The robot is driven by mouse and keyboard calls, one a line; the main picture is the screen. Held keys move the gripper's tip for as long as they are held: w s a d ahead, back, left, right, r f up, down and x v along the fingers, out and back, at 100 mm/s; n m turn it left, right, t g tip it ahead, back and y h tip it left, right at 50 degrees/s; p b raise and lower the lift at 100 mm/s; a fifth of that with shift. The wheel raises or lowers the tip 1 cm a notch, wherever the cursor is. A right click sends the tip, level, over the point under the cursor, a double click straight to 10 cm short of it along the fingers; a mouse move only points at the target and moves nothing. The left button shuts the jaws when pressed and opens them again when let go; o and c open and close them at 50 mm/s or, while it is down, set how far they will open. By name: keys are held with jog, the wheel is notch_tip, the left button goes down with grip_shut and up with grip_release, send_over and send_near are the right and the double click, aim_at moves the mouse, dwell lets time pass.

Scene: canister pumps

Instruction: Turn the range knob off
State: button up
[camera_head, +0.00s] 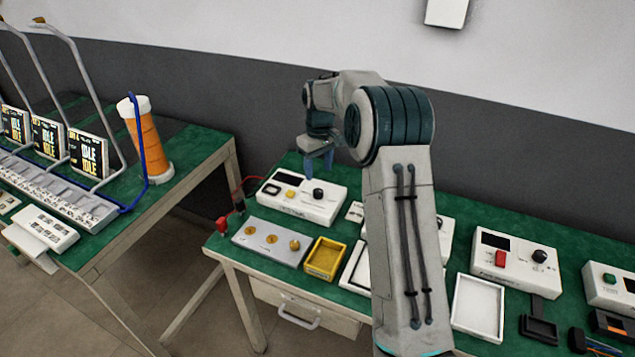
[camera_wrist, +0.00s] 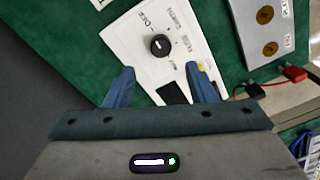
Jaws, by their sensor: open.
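The range knob (camera_wrist: 160,45) is a round black dial with a white mark, on the face of a white meter box (camera_wrist: 125,45). Printed labels, one reading OFF, ring the knob in the wrist view. In the head view the same knob (camera_head: 318,193) sits on the white box (camera_head: 325,210) at the left of the green table. My gripper (camera_wrist: 158,80) is open and empty, its two blue fingers apart, and the knob shows beyond and between the fingertips. In the head view my gripper (camera_head: 319,163) is above the box, near the knob. I see no contact with it.
A plate with brass discs (camera_head: 270,240) and a yellow tray (camera_head: 325,258) lie in front of the box. Red and black plugs (camera_head: 222,223) are at its left. Another white box with a knob (camera_head: 515,262) stands to the right. The wall is behind.

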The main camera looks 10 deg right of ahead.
notch_tip(320, 180, up, 6)
jog(key=shift+r, duration=0.1)
dwell(0.4)
jog(key=s+r+m+t, duration=0.1)
jog(key=s+r, duration=0.3)
jog(key=s, duration=0.5)
jog(key=s+r+m+t, duration=0.1)
jog(key=s+r+m, duration=0.15)
jog(key=s, duration=0.65)
jog(key=s+f+m, duration=0.1)
jog(key=s+f, duration=0.1)
jog(key=s, duration=0.7)
jog(key=s+f+m, duration=0.1)
jog(key=s+f, duration=0.1)
jog(key=s, duration=0.8)
jog(key=shift+a+t, duration=0.25)
jog(key=shift+t, duration=0.15)
